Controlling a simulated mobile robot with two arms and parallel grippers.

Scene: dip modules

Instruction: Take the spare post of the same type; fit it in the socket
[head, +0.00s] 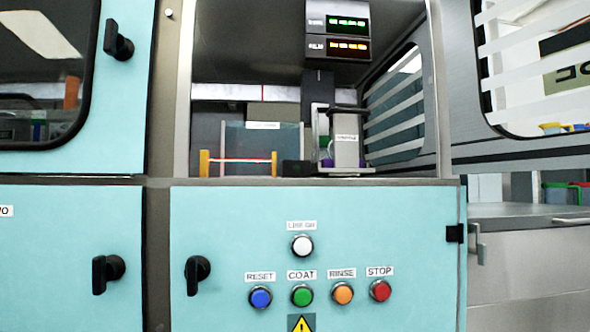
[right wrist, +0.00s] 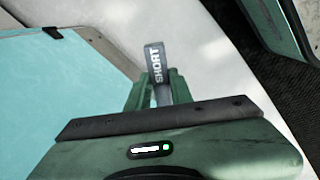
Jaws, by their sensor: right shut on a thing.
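In the right wrist view, my right gripper (right wrist: 160,84) has green fingers and is shut on a grey post (right wrist: 154,58) marked SHORT. The post sticks out past the fingertips, and its lower part is hidden between the fingers. It is over a pale, blurred surface, and I cannot tell whether it touches anything. Neither gripper shows in the head view. I cannot make out a socket for certain in either view.
The head view shows a teal cabinet (head: 230,225) with coloured buttons. In its open bay stand two orange posts (head: 204,163) with a line between them and a labelled grey block (head: 346,152). A grey counter (head: 515,212) lies at right.

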